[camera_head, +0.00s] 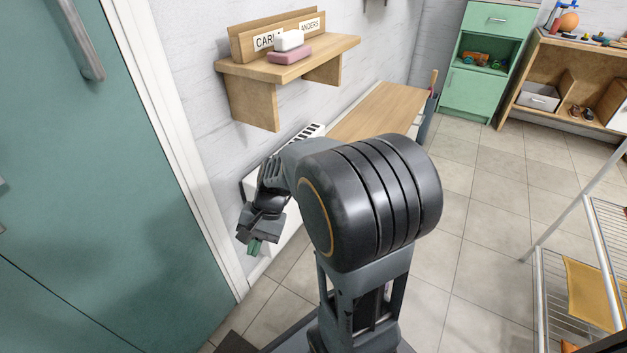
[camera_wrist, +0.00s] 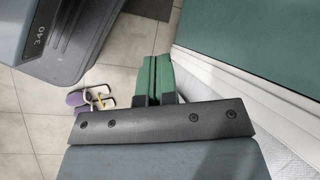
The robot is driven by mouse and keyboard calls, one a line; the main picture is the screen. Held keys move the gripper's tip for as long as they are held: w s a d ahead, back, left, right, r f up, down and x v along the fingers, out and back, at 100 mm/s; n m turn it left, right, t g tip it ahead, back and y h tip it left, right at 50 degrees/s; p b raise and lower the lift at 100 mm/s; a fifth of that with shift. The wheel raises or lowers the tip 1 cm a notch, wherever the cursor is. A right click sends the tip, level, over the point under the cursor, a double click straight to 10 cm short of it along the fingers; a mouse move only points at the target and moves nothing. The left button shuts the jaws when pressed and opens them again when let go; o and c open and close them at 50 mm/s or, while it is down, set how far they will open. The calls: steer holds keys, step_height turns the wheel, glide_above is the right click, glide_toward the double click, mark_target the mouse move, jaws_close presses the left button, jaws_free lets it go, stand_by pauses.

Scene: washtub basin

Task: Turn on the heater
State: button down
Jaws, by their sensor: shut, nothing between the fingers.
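The heater, a white wall unit with dark slots along its top (camera_head: 308,133), stands against the wall below a wooden shelf. My arm hides most of it, and no switch or dial on it shows. My gripper (camera_head: 256,246) points down in front of the heater's near end, close to the door frame. Its green fingers (camera_wrist: 158,80) are together in the wrist view, with nothing between them. I cannot tell whether the gripper touches the heater.
A green door (camera_head: 110,170) is at the left. The wooden shelf (camera_head: 290,62) holds two soap-like blocks. A wooden bench top (camera_head: 378,110) lies beyond the heater. Purple slippers (camera_wrist: 88,99) lie on the floor. A wire rack (camera_head: 575,285) stands right; tiled floor between is clear.

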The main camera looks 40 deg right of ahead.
steer(key=w+d+f+m+t+y+b, duration=0.2)
steer(key=w+d+f+m+t+y, duration=0.8)
steer(key=w+m, duration=0.6)
steer(key=s+d+f+m+t+h, duration=0.1)
steer(key=d+f+m+t+h, duration=0.4)
steer(key=d+m, duration=0.5)
steer(key=s+d+f+m+t+h, duration=0.2)
steer(key=d+f+m+t+h, duration=0.4)
steer(key=d+m+t+h, duration=0.4)
steer(key=d+m+h+b, duration=0.1)
steer(key=m, duration=0.2)
steer(key=shift+s+d+f+h, duration=0.15)
steer(key=shift+d+f+h, duration=0.15)
steer(key=shift+h, duration=0.1)
steer(key=shift+a, duration=0.15)
